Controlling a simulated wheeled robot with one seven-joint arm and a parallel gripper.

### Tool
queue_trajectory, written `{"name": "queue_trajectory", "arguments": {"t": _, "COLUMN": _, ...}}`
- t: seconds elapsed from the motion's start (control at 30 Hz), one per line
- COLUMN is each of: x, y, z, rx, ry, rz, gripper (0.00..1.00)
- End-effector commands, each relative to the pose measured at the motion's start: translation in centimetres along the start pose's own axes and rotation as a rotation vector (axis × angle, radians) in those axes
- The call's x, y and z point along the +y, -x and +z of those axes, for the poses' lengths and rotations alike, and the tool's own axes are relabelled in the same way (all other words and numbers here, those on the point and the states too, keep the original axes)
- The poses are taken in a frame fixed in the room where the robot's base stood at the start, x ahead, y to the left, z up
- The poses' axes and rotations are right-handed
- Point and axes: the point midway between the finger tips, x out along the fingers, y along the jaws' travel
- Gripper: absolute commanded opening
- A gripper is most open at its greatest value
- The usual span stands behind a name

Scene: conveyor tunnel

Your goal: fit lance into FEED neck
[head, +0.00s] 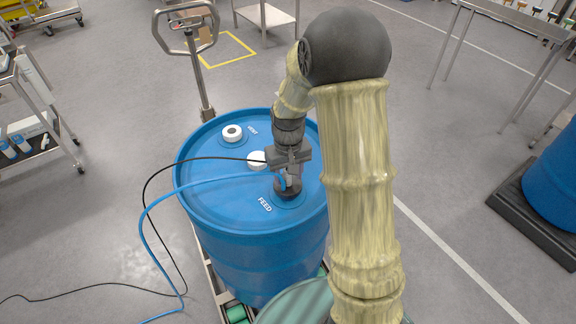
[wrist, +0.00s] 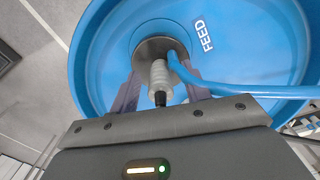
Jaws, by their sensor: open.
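The lance stands at the FEED neck of the blue drum. Its round grey collar (wrist: 146,47) and pale ribbed upper part (wrist: 160,74) show in the wrist view, with a blue hose (wrist: 215,86) leaving to the right. The collar covers the neck's opening, so how deep the lance sits is hidden. My gripper (wrist: 161,72) is open, with one finger on each side of the ribbed part and a visible gap. In the head view my gripper (head: 289,178) is above the neck, beside the FEED label (head: 265,204), and hides most of the lance.
The blue drum (head: 225,195) also carries a white cap (head: 232,131) and a second white cap (head: 256,158). The blue hose (head: 150,235) and a black cable (head: 145,190) run left to the floor. A pallet-truck handle (head: 198,60) rises behind the drum.

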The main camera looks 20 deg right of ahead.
Motion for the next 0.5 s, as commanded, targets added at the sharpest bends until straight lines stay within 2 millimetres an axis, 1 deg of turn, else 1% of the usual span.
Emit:
{"name": "queue_trajectory", "arguments": {"t": 0.13, "x": 0.0, "y": 1.0, "z": -0.1, "rx": 0.003, "ry": 0.000, "rz": 0.000, "gripper": 0.47}}
{"name": "queue_trajectory", "arguments": {"t": 0.23, "x": 0.0, "y": 2.4, "z": -0.1, "rx": 0.005, "ry": 0.000, "rz": 0.001, "gripper": 0.47}}
{"name": "queue_trajectory", "arguments": {"t": 0.5, "x": 0.0, "y": 7.7, "z": -0.1, "rx": 0.006, "ry": 0.000, "rz": 0.001, "gripper": 0.47}}
